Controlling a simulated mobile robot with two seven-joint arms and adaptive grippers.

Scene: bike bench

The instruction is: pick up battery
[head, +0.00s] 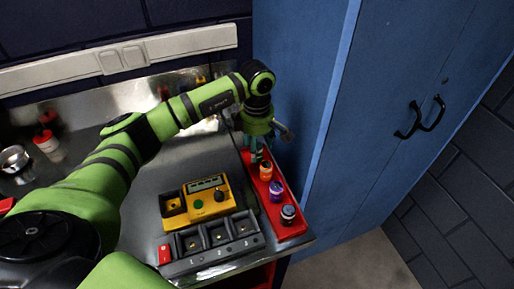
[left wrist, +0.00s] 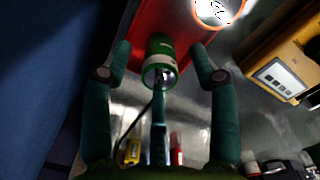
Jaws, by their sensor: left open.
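My left gripper (head: 256,150) points down over the far end of a red tray (head: 289,230). In the left wrist view my left gripper (left wrist: 161,52) is open, one teal finger on each side of a green battery (left wrist: 159,47). Gaps show between the battery and both fingers. In the head view the gripper mostly hides this battery. An orange battery (head: 266,170), a purple battery (head: 277,190) and a dark battery (head: 288,213) stand in a row nearer in the tray. My right gripper is not in view.
A yellow tester (head: 208,207) and a dark numbered holder (head: 231,246) with a red part sit left of the tray on the metal bench. A blue cabinet (head: 375,90) stands close on the right. A metal bowl (head: 14,158) and a red-topped jar (head: 46,142) are at far left.

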